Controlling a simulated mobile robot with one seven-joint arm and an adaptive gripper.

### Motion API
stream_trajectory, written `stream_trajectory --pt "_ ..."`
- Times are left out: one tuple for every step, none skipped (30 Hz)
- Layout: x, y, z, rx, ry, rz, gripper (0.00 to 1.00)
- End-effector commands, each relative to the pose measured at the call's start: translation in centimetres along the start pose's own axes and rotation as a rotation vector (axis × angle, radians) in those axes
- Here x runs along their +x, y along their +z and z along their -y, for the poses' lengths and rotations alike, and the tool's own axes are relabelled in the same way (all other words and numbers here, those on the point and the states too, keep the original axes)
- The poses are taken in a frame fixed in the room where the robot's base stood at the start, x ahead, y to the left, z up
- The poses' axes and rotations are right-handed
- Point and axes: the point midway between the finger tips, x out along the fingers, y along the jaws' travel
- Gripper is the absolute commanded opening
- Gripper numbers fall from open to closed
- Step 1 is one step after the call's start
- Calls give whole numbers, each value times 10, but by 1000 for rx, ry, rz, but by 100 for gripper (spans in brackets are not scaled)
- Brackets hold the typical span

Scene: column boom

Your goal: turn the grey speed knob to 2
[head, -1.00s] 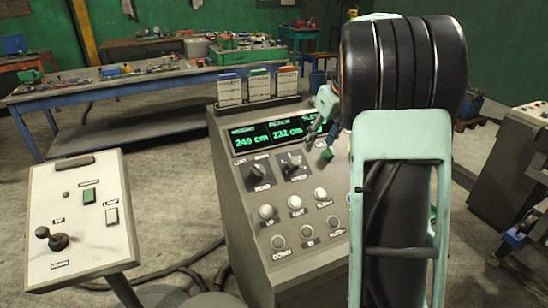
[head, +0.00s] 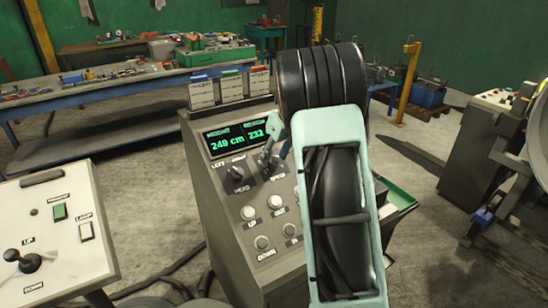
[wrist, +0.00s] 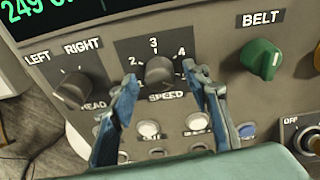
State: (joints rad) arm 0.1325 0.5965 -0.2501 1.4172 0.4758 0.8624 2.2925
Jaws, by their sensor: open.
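The grey speed knob (wrist: 160,72) sits on the panel's dark scale plate in the wrist view, above the SPEED label. Its ridge seems to point up, near the 3; the exact setting is hard to tell. My gripper (wrist: 161,80) is open, with one blue finger to the left of the knob and one to the right. Gaps show between the fingers and the knob. In the head view, my gripper (head: 276,148) is at the speed knob and largely hides it.
The grey HEAD knob (wrist: 75,90) is to the left and the green BELT knob (wrist: 261,59) to the right. White buttons (wrist: 149,129) lie below the scale. The display (head: 236,137) is above. A separate white control box (head: 55,240) stands at the left.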

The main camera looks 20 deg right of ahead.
Motion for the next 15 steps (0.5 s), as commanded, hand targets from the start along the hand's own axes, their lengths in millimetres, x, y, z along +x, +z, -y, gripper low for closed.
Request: stream_trajectory --pt "4 0 0 0 1 -1 44" --pt "6 0 0 0 0 0 44" --pt "8 0 0 0 0 0 44" --pt "9 0 0 0 -1 1 44" --pt "10 0 0 0 -1 1 44" --pt "10 0 0 0 -1 1 44" --pt "11 0 0 0 -1 1 44" --pt "11 0 0 0 -1 1 44" --pt "11 0 0 0 -1 1 44" --pt "11 0 0 0 -1 1 44" --pt "11 0 0 0 -1 1 44" --pt "11 0 0 0 0 1 44" --pt "10 0 0 0 0 1 42" --pt "10 0 0 0 0 1 38" --pt "10 0 0 0 0 1 34"
